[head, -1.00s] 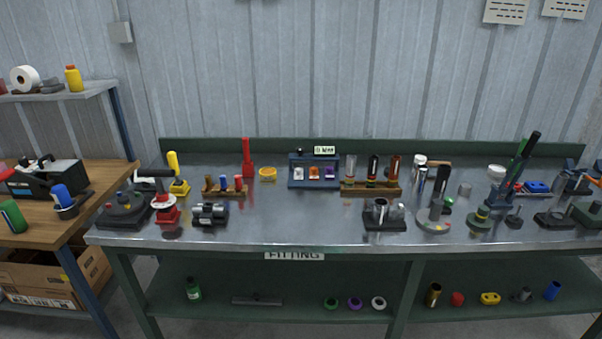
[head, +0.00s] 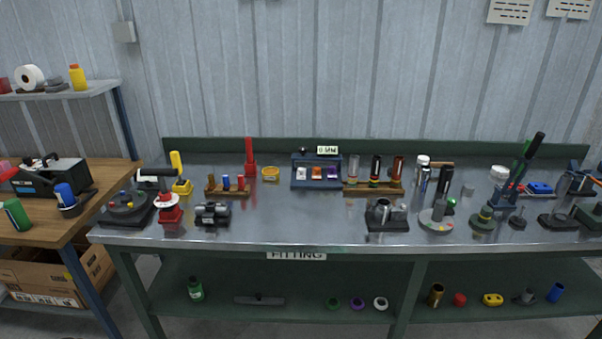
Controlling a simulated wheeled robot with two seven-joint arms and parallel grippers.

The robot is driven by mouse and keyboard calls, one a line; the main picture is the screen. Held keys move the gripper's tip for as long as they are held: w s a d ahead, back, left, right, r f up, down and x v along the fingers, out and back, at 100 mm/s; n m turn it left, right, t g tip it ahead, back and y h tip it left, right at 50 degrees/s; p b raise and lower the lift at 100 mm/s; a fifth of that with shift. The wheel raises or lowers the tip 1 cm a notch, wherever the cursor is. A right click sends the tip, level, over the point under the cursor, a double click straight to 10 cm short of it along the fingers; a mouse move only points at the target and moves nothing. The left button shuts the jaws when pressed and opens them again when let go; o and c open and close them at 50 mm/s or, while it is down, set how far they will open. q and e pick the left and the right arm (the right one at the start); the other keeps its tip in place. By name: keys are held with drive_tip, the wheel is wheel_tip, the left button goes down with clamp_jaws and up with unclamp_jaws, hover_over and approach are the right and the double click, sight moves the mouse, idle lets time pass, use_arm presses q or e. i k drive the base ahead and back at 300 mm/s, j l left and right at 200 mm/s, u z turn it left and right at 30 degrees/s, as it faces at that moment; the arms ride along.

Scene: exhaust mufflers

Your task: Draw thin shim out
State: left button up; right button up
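I cannot make out a thin shim for certain at this size. A dark blue rack (head: 316,184) stands at the middle back of the bench, with small white, orange and purple pieces in a row on its front. A white sign with dark lettering (head: 327,150) stands above it. Neither of my grippers shows in the head view.
The steel bench (head: 275,225) has a clear strip in front of the rack. A wooden tube rack (head: 372,187) stands right of it and a yellow ring (head: 270,174) left. A red-based tool (head: 169,210) and a dark twin-cylinder fixture (head: 212,214) stand nearer the front left.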

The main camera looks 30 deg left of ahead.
sight(301, 173)
drive_tip(key=i+j+u, duration=0.1)
drive_tip(key=i+u, duration=0.3)
drive_tip(key=i, duration=0.15)
drive_tip(key=i+l+u, duration=0.1)
drive_tip(key=i+u, duration=0.3)
drive_tip(key=i, duration=0.15)
